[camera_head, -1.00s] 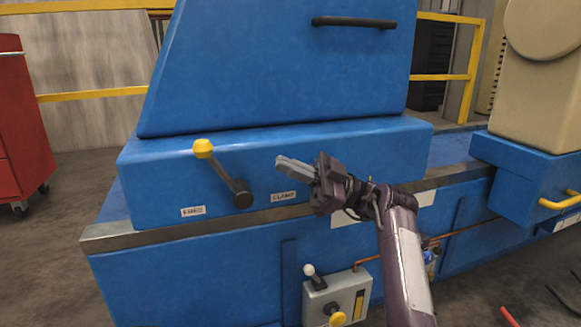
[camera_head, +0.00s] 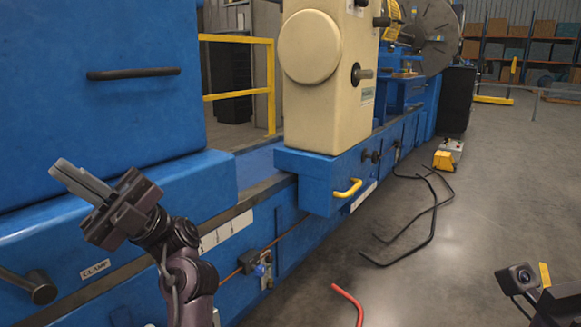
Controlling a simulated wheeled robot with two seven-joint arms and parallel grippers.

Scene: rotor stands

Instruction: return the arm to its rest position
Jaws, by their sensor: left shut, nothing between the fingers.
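My left gripper (camera_head: 80,181) is in the lower left of the head view, at the end of my dark left arm. Its two grey fingers are together, with nothing between them, and point up and left. It appears in front of the blue machine housing (camera_head: 100,110); I cannot tell how large the gap is. The clamp lever's dark hub (camera_head: 40,287) and the CLAMP label (camera_head: 95,270) are below it; the lever's yellow knob is out of view.
A beige headstock (camera_head: 320,110) stands on the blue bed, with a yellow handle (camera_head: 347,188) below. Black cables (camera_head: 433,215) and a red hose (camera_head: 349,303) lie on the floor. A yellow rail (camera_head: 238,94) stands behind. Open grey floor lies right of the machine.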

